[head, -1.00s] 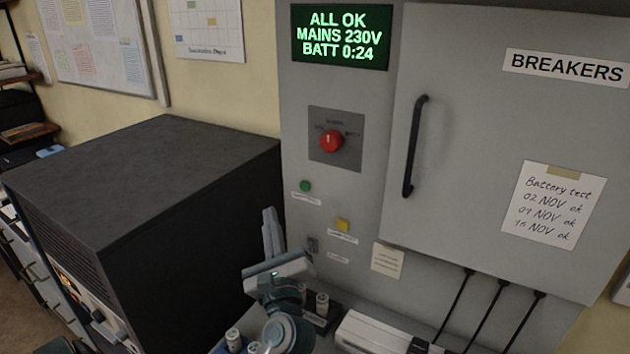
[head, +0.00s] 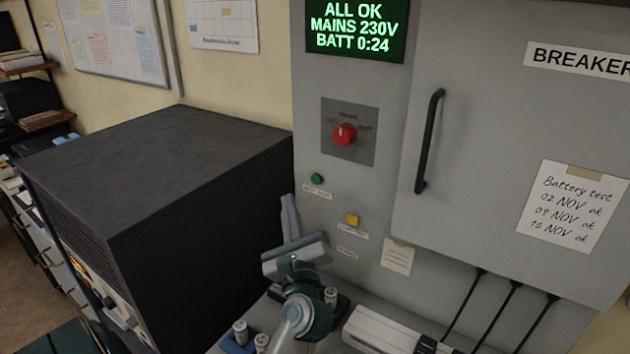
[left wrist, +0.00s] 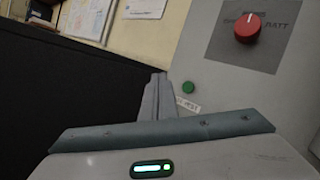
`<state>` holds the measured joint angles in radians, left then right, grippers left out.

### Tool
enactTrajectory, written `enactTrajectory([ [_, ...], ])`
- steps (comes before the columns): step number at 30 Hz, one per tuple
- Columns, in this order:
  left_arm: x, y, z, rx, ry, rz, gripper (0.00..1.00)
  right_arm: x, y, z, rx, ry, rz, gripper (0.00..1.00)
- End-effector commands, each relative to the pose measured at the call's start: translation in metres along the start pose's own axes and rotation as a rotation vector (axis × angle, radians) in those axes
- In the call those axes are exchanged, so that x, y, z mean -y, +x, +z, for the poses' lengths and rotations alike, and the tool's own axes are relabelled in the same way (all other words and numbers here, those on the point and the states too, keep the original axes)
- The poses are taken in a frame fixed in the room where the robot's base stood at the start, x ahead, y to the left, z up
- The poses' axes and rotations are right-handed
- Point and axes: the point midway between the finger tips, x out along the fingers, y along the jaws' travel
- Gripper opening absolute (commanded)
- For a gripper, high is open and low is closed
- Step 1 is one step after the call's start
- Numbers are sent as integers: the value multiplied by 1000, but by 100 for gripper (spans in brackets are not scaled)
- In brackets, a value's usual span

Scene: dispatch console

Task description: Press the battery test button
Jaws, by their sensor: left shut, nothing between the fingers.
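The grey panel (head: 310,130) carries a green round button (head: 317,179) and, lower right of it, a yellow button (head: 353,219). Each has a small white label below it, too small to read surely in the head view. My left gripper (head: 288,203) points up at the panel's left edge, left of and a little below the green button, apart from it. Its fingers are shut and empty. In the left wrist view the fingers (left wrist: 158,84) are together, left of the green button (left wrist: 188,87); its label is partly hidden by them. My right gripper is not in view.
A red rotary knob (head: 344,134) is above the buttons, under a lit display (head: 355,28). A black cabinet (head: 170,190) stands close on the left. A breaker door with a handle (head: 429,142) is right. Small cylinders (head: 240,333) stand low on the desk.

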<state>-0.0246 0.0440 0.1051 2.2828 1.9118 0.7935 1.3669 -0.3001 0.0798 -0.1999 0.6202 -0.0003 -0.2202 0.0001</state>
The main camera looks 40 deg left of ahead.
Motion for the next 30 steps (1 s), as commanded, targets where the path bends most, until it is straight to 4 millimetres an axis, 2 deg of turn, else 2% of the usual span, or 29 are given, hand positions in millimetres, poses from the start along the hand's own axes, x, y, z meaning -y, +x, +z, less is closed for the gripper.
enactTrajectory([
  [15, 29, 40, -30, 1, 0, 0, 0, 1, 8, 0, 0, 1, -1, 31],
  [21, 35, 48, -35, 1, 0, 0, 0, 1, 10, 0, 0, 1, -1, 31],
  [30, 36, 50, -36, 0, 0, 0, 0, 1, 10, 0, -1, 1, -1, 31],
])
